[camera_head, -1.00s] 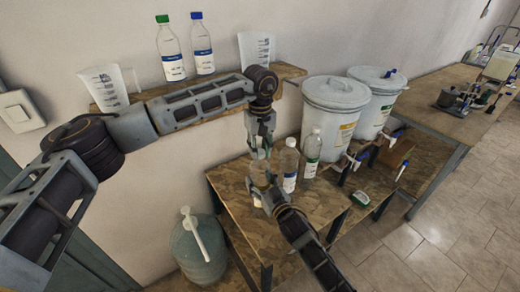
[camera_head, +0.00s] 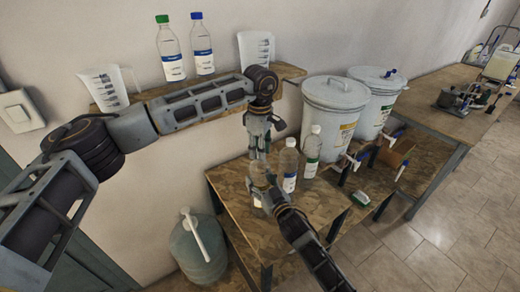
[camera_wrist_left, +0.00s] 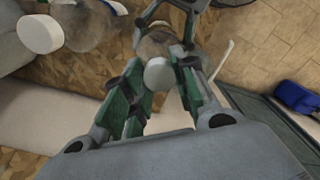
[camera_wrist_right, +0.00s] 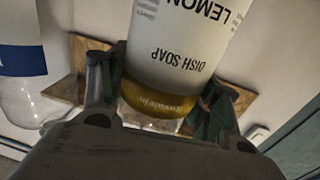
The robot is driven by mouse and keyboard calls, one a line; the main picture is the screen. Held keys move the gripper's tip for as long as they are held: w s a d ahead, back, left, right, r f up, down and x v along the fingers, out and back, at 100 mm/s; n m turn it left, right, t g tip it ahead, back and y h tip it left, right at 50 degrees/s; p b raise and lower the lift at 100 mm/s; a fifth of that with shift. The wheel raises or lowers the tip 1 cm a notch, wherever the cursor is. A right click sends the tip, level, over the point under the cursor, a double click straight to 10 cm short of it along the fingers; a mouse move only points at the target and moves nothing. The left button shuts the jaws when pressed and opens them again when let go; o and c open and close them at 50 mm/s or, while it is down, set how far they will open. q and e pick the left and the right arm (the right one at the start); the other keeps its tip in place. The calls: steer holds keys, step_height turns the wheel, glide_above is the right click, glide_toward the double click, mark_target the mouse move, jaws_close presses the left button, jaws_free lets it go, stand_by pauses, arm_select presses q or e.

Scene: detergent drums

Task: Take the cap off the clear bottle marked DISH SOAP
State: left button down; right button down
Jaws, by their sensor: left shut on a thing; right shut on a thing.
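The clear DISH SOAP bottle (camera_head: 259,173) stands near the left edge of the wooden table, partly hidden by my grippers. In the right wrist view, its white label (camera_wrist_right: 180,62) reads DISH SOAP and LEMON, with amber liquid showing. My right gripper (camera_head: 262,194) is shut around the bottle's body. My left gripper (camera_head: 260,152) points down over the bottle top. In the left wrist view, its fingers are shut on the white cap (camera_wrist_left: 158,73), with the bottle (camera_wrist_left: 158,42) just beyond. Whether the cap still touches the neck I cannot tell.
Two clear bottles with white caps (camera_head: 289,168) (camera_head: 312,152) stand close to the right. Two white lidded drums (camera_head: 330,112) (camera_head: 380,95) with taps stand behind. The wall shelf (camera_head: 150,93) holds bottles and measuring jugs. A green brush (camera_head: 361,198) lies at right.

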arm_select(q)
steer(key=n, duration=0.3)
steer(key=shift+n, duration=0.4)
steer(key=n, duration=0.4)
steer(key=shift+n, duration=0.3)
steer(key=n, duration=0.4)
steer(key=shift+n, duration=0.3)
steer(key=n, duration=0.3)
steer(key=shift+r+n, duration=0.1)
steer(key=shift+n, duration=0.3)
steer(key=n, duration=0.4)
steer(key=shift+w+n, duration=0.1)
steer(key=shift+n, duration=0.2)
steer(key=n, duration=0.3)
steer(key=shift+n, duration=0.4)
steer(key=n, duration=0.3)
steer(key=shift+n, duration=0.4)
steer(key=n, duration=0.4)
